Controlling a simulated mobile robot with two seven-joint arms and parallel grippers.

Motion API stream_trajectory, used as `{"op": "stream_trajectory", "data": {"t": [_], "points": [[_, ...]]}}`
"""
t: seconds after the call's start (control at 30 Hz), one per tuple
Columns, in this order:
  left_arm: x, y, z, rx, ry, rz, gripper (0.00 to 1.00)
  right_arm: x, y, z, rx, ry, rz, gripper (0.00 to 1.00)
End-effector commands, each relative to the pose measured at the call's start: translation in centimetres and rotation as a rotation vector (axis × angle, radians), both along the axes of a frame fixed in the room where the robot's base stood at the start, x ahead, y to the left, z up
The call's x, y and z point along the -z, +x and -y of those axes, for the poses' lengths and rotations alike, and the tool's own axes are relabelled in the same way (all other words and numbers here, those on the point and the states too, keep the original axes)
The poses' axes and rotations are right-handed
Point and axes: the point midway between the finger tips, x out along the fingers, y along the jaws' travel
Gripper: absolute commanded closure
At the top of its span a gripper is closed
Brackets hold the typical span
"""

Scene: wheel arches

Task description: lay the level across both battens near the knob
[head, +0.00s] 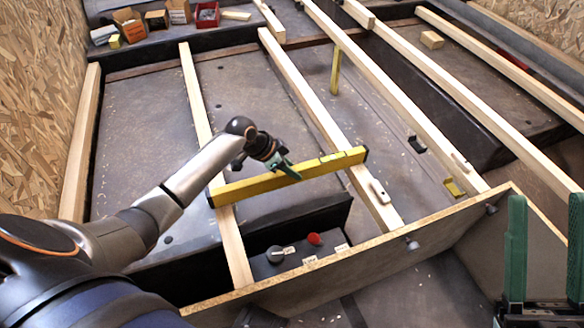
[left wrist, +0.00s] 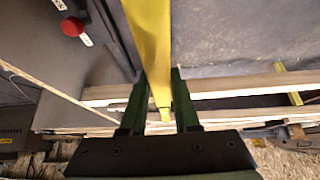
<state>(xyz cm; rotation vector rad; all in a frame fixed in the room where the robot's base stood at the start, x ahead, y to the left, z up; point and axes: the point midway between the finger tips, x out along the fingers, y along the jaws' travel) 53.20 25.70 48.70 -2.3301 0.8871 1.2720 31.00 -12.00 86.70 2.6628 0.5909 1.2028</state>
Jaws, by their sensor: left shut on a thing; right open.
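The yellow level (head: 245,188) spans the left batten (head: 198,100) and the right batten (head: 300,90) in the head view. Its left end is over the left batten and its right end passes beyond the right one. I cannot tell whether it touches them. My left gripper (head: 284,168) is shut on the level near its middle. The level also shows in the left wrist view (left wrist: 148,40), between my left fingers (left wrist: 162,82). The red knob (head: 314,239) sits on a dark box nearer me than the level; a grey knob (head: 275,254) is beside it. My right gripper (head: 546,205) is open and empty at lower right.
An OSB board edge (head: 350,258) runs along the front. More battens (head: 390,95) lie to the right. Small boxes (head: 128,22) and a red bin (head: 207,14) stand at the back left. A yellow upright piece (head: 335,72) stands beyond the level. A wooden block (head: 432,40) lies at upper right.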

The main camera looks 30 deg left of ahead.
Motion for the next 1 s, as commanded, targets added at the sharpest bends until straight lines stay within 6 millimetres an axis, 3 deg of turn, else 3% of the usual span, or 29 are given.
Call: {"op": "stream_trajectory", "data": {"t": [0.17,0.2,0.5,0.8,1.0], "points": [[-0.1,0.1,0.0,0.000,-0.001,0.003,1.00,0.0,0.0,0.0,0.000,0.000,0.000,0.50],[-0.1,0.1,0.0,0.000,-0.001,0.003,0.69,0.0,0.0,0.0,0.000,0.000,0.000,0.50],[0.0,0.0,0.0,0.000,-0.001,0.001,0.35,0.0,0.0,0.0,0.000,0.000,0.000,0.50],[0.2,-0.1,0.0,0.001,0.001,-0.003,0.35,0.0,0.0,0.0,-0.001,0.004,-0.002,0.50],[-2.6,-1.1,-1.0,0.001,0.003,-0.001,0.35,-1.9,-0.1,0.1,0.001,0.003,0.008,0.50]]}}
